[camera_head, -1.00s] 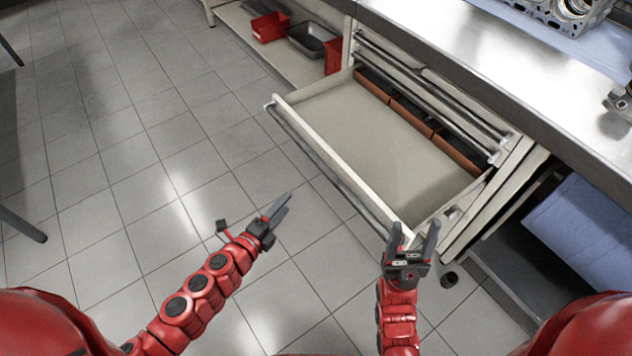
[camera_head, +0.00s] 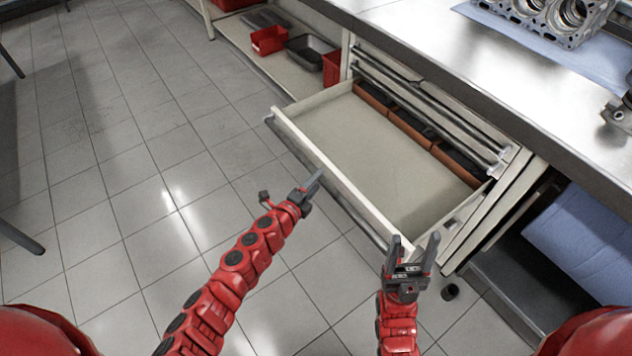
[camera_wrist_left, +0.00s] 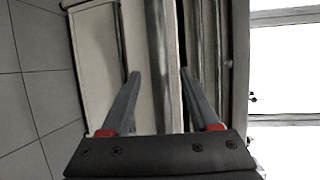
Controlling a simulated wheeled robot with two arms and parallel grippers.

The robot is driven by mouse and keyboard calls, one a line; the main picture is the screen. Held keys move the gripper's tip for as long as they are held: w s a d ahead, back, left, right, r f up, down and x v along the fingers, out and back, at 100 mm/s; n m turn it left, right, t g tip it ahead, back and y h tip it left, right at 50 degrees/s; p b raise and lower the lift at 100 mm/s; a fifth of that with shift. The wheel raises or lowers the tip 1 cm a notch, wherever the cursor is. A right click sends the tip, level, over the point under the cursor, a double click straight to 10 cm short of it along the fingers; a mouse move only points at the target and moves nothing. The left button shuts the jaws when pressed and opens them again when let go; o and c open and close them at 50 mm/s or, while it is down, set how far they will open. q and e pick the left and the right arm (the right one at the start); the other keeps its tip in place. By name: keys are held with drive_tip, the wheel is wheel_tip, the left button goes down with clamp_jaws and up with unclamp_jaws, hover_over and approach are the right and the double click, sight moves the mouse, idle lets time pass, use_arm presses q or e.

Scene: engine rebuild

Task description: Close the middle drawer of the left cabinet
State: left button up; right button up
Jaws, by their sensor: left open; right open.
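The middle drawer (camera_head: 375,165) of the cabinet (camera_head: 497,200) stands pulled well out, its beige tray mostly bare with several orange-brown bins at the back. Its front panel (camera_head: 338,188) faces my arms. My left gripper (camera_head: 314,182) is open and empty, just in front of the drawer front near its middle; whether it touches cannot be told. In the left wrist view its two fingers (camera_wrist_left: 160,75) point at a pale panel and a grey bar (camera_wrist_left: 160,60). My right gripper (camera_head: 413,250) is open and empty by the near right corner of the drawer front.
A steel worktop (camera_head: 440,50) with an engine block (camera_head: 545,15) lies above the cabinet. A low shelf (camera_head: 290,75) with red bins (camera_head: 268,40) and a grey tray (camera_head: 310,48) is beyond.

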use_arm(q)
drive_tip(key=shift+w+d, duration=0.2)
clamp_jaws()
idle(0.3)
idle(1.1)
